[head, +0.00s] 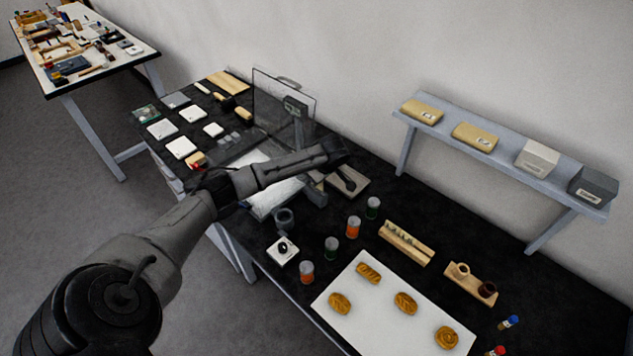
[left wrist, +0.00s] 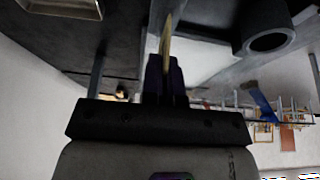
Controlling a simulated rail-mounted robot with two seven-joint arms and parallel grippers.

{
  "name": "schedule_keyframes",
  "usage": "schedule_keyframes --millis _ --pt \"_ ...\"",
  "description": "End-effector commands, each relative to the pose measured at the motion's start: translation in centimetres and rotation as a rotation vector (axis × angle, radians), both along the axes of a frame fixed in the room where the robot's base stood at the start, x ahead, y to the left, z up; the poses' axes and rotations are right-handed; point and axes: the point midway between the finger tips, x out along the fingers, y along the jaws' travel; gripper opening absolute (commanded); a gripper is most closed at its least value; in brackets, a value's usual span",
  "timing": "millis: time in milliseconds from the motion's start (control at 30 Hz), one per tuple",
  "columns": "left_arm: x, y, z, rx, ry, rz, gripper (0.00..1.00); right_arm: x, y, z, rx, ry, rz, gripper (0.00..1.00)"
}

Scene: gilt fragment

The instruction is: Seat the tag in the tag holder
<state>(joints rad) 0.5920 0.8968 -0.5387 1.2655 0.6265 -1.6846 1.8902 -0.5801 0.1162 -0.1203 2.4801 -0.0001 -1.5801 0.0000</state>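My left arm reaches over the dark bench in the head view. My left gripper is mostly hidden there behind its own wrist. In the left wrist view the left gripper (left wrist: 165,72) has its dark fingers together on a thin tan piece, the tag (left wrist: 167,38), seen edge-on. The tag sticks out past the fingertips and appears clear of other things. I cannot tell for sure which item is the tag holder; a slotted wooden block (head: 406,242) lies on the bench to the right of the arm. My right gripper is not in view.
A grey ring-shaped cup (head: 284,219) stands near the gripper, also in the left wrist view (left wrist: 266,36). A shallow tray (head: 358,190) lies beside the wrist. Several jars, a white board (head: 375,312) with gilt pieces, and a clear upright panel (head: 268,98) surround it. A wall shelf (head: 480,153) holds boxes.

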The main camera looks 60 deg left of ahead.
Motion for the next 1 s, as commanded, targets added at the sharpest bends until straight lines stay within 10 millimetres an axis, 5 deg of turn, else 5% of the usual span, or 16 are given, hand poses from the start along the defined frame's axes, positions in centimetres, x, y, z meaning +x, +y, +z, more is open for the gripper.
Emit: schedule_keyframes --millis 133,933,1000 --pt "0.0 0.0 -1.7 0.000 0.000 0.000 0.00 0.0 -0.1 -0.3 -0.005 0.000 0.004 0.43" --pt "-0.2 -0.1 -3.6 0.001 0.005 -0.001 0.00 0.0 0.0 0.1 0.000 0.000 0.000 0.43" --pt "-0.2 -0.1 -3.7 0.001 0.007 -0.002 0.07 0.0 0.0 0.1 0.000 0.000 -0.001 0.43"
